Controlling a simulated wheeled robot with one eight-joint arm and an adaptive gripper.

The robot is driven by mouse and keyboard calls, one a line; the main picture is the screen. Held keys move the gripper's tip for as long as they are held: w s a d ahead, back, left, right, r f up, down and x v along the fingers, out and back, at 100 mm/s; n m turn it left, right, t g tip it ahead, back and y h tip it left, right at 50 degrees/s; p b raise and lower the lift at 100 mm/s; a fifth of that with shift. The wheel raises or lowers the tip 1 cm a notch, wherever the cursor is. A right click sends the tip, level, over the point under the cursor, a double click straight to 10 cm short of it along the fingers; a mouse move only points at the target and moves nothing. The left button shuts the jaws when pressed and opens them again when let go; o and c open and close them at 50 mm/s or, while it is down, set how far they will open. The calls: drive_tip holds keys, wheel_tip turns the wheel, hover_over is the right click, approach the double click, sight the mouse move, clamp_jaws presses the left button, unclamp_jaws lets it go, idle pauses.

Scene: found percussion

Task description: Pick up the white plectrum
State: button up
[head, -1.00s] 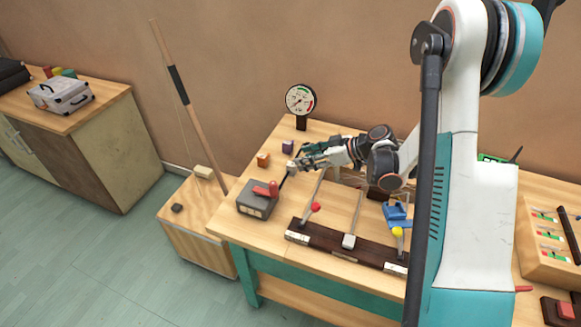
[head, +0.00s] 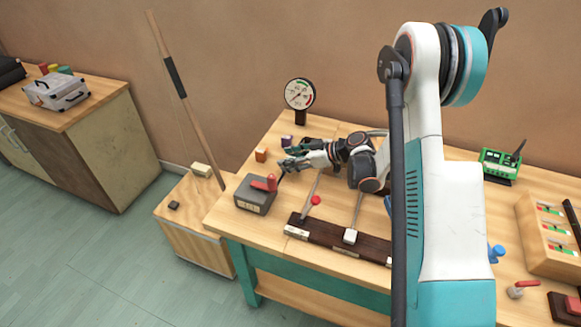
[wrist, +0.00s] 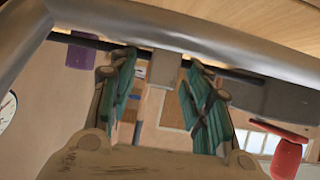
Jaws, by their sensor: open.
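A small pale block (wrist: 162,68), which I take to be the white plectrum, shows between my fingers in the wrist view, against a dark strip. My gripper (head: 284,158) is open at the left end of the worktable (head: 240,222), pointing left. In the wrist view its teal fingers (wrist: 158,72) stand apart, one on each side of the pale block. I cannot tell whether they touch it.
A grey box with a red lever (head: 254,196) stands close to the gripper. A low wooden crate (head: 190,240) with a pole stands left of the table.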

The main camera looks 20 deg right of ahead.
drive_tip(key=c, duration=1)
drive_tip(key=shift+r, duration=0.1)
